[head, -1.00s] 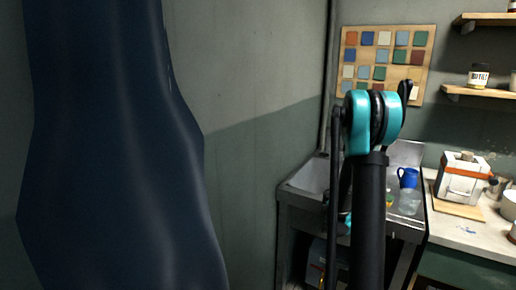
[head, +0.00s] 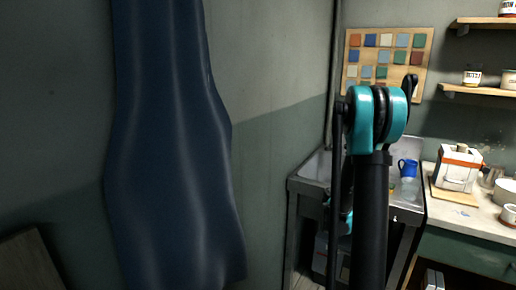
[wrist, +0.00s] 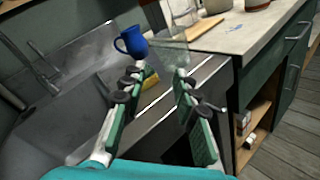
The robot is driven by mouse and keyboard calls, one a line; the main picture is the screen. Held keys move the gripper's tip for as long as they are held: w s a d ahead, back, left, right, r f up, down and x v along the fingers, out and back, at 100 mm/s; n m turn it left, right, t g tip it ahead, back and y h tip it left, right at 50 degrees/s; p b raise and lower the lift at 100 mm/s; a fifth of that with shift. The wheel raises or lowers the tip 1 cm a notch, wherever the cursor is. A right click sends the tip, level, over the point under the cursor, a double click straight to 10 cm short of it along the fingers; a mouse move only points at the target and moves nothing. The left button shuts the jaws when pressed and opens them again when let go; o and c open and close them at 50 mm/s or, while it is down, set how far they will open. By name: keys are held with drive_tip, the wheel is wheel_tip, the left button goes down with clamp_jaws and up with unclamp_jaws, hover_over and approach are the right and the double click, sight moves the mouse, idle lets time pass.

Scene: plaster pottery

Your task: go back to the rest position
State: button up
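My gripper (wrist: 160,77) is open in the wrist view, its two green-padded fingers spread apart with nothing held between them. It points toward the sink's drainboard. A blue mug (wrist: 133,42) stands beyond the left fingertip, and a clear glass vessel (wrist: 172,52) stands beyond the gap between the fingers. A yellow sponge (wrist: 150,79) shows between the fingers, apart from them as far as I can tell. In the head view my raised arm covers most of the sink and hides the gripper's fingers; the blue mug (head: 407,168) shows to its right.
A dark blue hanging cloth (head: 170,150) fills the left of the head view, close by. The metal sink (head: 308,184) stands in the corner. A worktop (head: 476,218) at right bears a white block with an orange band (head: 458,168). Shelves (head: 480,92) hang above it.

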drive_tip(key=s+a+f+m+g+y, duration=0.1)
drive_tip(key=s+a+f+m+y, duration=0.3)
drive_tip(key=s+a, duration=0.5)
drive_tip(key=s+a+f+m+y, duration=0.4)
drive_tip(key=s+a+m+y, duration=0.2)
drive_tip(key=s+a, duration=0.3)
drive_tip(key=s+a+f+m+g+y, duration=0.1)
drive_tip(key=s+a+f+m+y, duration=0.3)
drive_tip(key=s+a, duration=0.5)
drive_tip(key=shift+a+f+m+g+y, duration=0.2)
drive_tip(key=shift+a+m+g+y, duration=0.1)
drive_tip(key=shift+a+m+y, duration=0.5)
drive_tip(key=shift+d, duration=0.15)
